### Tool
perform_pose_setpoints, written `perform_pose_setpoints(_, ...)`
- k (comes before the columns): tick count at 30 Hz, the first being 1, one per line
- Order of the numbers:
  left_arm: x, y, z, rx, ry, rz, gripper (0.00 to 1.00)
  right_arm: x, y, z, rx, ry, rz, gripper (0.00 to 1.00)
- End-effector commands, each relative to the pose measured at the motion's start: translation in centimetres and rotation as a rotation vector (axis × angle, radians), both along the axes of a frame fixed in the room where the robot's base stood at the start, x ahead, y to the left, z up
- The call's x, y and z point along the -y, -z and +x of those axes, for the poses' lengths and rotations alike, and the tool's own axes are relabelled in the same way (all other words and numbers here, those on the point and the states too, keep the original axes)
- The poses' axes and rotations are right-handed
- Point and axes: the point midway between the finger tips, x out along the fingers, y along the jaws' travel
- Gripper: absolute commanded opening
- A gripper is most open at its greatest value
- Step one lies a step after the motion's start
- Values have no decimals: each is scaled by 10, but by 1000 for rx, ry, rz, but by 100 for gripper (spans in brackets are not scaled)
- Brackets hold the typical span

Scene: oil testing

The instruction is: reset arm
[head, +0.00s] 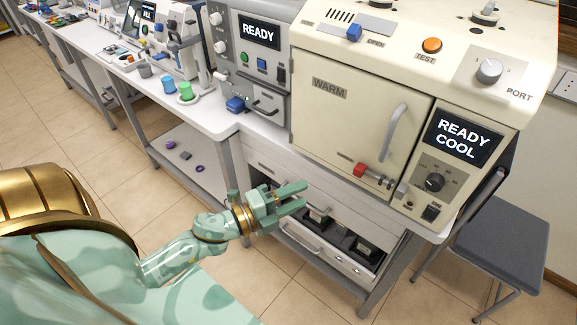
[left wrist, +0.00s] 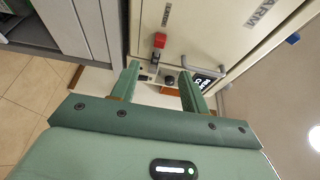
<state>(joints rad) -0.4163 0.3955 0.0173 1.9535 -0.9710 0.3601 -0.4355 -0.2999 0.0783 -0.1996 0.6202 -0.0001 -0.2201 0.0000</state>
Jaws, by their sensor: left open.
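My left gripper (head: 292,198) is open and empty, held in the air in front of the bench, below the cream machine (head: 350,110). In the left wrist view its two green fingers (left wrist: 160,88) stand apart with nothing between them. Beyond them that view shows the machine's front with a red latch (left wrist: 159,41). In the head view the red latch (head: 360,169) sits at the bottom of the shut WARM door, above and to the right of the gripper. The screen (head: 463,138) reads READY COOL. My right gripper is not in view.
A grey machine (head: 258,60) reading READY stands left of the cream one. A grey chair (head: 500,235) is at the right. Tiled floor lies open on the left.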

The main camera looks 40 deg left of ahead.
Motion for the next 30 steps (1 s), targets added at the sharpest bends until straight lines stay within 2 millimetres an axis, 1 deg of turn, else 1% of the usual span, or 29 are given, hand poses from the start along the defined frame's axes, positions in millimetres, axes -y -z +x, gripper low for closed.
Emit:
perform_pose_setpoints(1,-3,1,-6,-2,-1,0,45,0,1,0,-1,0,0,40)
perform_pose_setpoints(3,-5,1,-12,-1,-1,0,45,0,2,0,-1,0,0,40)
perform_pose_setpoints(6,-7,0,-16,0,-1,-1,45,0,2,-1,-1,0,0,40)
perform_pose_setpoints(22,-8,0,-16,-1,-1,-3,45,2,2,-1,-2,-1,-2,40)
perform_pose_setpoints(24,-11,1,-14,-19,-20,-28,45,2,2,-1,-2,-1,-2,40)
perform_pose_setpoints(26,-23,16,-13,-76,-72,-81,45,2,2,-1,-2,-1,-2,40)
perform_pose_setpoints(29,-48,70,-19,-232,-186,-184,45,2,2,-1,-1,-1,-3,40)
perform_pose_setpoints(30,-59,99,-26,-313,-248,-236,45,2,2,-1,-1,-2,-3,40)
